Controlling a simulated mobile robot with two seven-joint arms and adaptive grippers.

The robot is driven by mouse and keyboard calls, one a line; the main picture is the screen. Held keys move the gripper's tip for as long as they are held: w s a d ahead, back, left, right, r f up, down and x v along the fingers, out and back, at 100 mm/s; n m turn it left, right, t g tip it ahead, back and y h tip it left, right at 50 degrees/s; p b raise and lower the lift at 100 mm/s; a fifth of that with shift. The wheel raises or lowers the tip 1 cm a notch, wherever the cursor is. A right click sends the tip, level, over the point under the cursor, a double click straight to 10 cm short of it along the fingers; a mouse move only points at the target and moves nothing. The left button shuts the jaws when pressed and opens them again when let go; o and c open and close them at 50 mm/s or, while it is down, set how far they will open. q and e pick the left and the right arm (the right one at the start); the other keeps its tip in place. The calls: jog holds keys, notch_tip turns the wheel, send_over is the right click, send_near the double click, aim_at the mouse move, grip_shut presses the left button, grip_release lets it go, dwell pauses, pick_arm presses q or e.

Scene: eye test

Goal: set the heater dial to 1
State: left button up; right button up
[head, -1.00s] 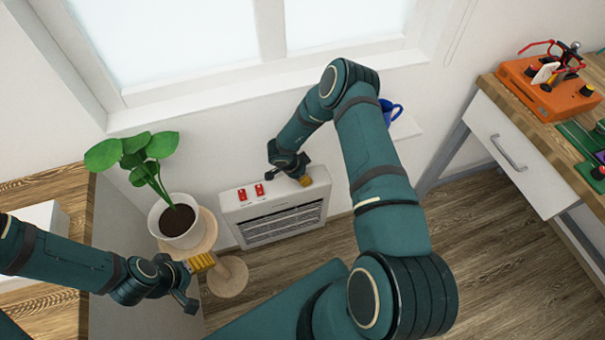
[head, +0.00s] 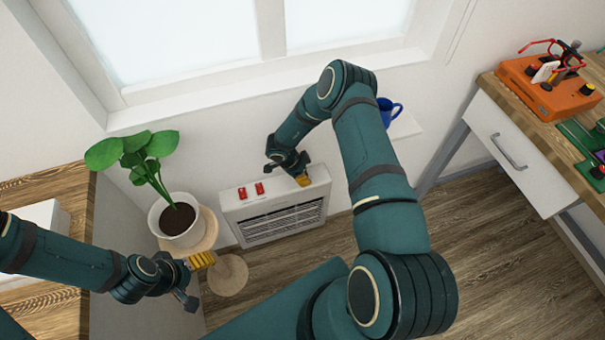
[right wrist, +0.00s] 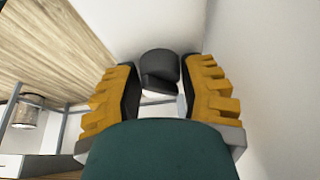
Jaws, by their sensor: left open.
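The white heater (head: 232,212) stands against the wall below the window, with a dark front grille and two red switches (head: 242,193) on top. My right gripper (head: 297,178) is over the right end of its top, pointing down. It hides the dial in the head view. In the right wrist view a dark grey round knob (right wrist: 160,66), apparently the dial, sits between the spread yellow-padded fingers of my right gripper (right wrist: 158,85). A gap shows at the left finger; contact on the right is unclear. Its setting is not readable. My left gripper (head: 196,281) is open and empty at lower left.
A potted plant (head: 178,222) on a round wooden stand (head: 228,275) is left of the heater, close to my left gripper. A blue mug (head: 389,108) sits on a small wall shelf (head: 405,127). A workbench with a drawer (head: 510,150) and an orange device (head: 545,95) is at right.

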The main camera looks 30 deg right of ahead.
jog(key=o, duration=0.3)
jog(key=shift+v, duration=4)
